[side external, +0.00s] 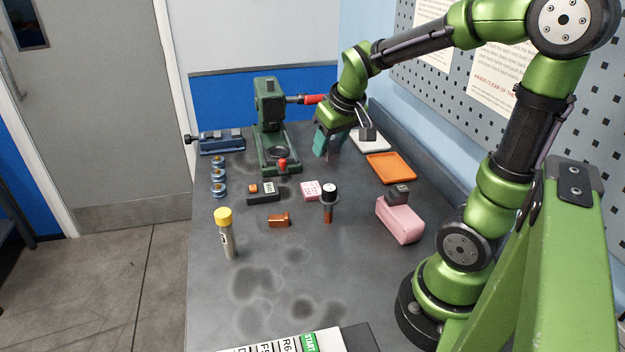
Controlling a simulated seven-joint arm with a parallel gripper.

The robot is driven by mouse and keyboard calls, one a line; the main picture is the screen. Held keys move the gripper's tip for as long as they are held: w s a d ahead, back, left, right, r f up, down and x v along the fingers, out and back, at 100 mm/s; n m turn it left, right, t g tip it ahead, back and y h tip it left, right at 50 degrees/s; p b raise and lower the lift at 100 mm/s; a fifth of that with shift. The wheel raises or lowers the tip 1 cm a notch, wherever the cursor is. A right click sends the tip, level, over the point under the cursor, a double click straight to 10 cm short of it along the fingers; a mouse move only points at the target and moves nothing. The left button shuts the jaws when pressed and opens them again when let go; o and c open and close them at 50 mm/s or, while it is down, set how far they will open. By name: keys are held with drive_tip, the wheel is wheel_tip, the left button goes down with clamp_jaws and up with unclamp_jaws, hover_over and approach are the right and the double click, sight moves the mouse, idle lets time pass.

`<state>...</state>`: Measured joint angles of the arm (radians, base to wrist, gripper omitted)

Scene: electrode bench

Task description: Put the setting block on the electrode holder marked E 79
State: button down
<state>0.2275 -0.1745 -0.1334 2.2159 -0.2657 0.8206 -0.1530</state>
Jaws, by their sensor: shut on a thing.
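My gripper (327,147) has teal fingers and points down at the back of the bench, just right of the green press. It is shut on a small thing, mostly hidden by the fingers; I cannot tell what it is. A low dark holder (262,199) with a copper piece and a white label lies left of centre; the label is too small to read. A black-topped copper piece (329,195) stands near the middle, and a small copper block (279,220) lies in front. I cannot pick out the setting block or the E 79 mark for sure.
The green press (269,110) has a red-gripped lever reaching toward my gripper. An orange tray (391,167), a white tray (372,143) and a pink box (401,221) are at right.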

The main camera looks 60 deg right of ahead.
sight(329, 187)
wheel_tip(329, 187, down, 8)
drive_tip(key=shift+s+r, duration=0.1)
idle(0.4)
drive_tip(key=shift+f, duration=0.25)
drive_tip(key=c, duration=0.6)
unclamp_jaws()
drive_tip(key=shift+s+r, duration=0.1)
drive_tip(key=shift+r, duration=0.4)
drive_tip(key=v, duration=1.1)
drive_tip(key=s+a+t+y, duration=0.1)
drive_tip(key=a, duration=0.3)
drive_tip(key=s+a+r+t+y, duration=0.1)
drive_tip(key=a, duration=0.4)
drive_tip(key=s+a+r+t+y, duration=0.1)
drive_tip(key=a, duration=0.4)
drive_tip(key=shift+s+a+r+y, duration=0.1)
drive_tip(key=shift+s+y, duration=0.25)
drive_tip(key=shift+y, duration=0.05)
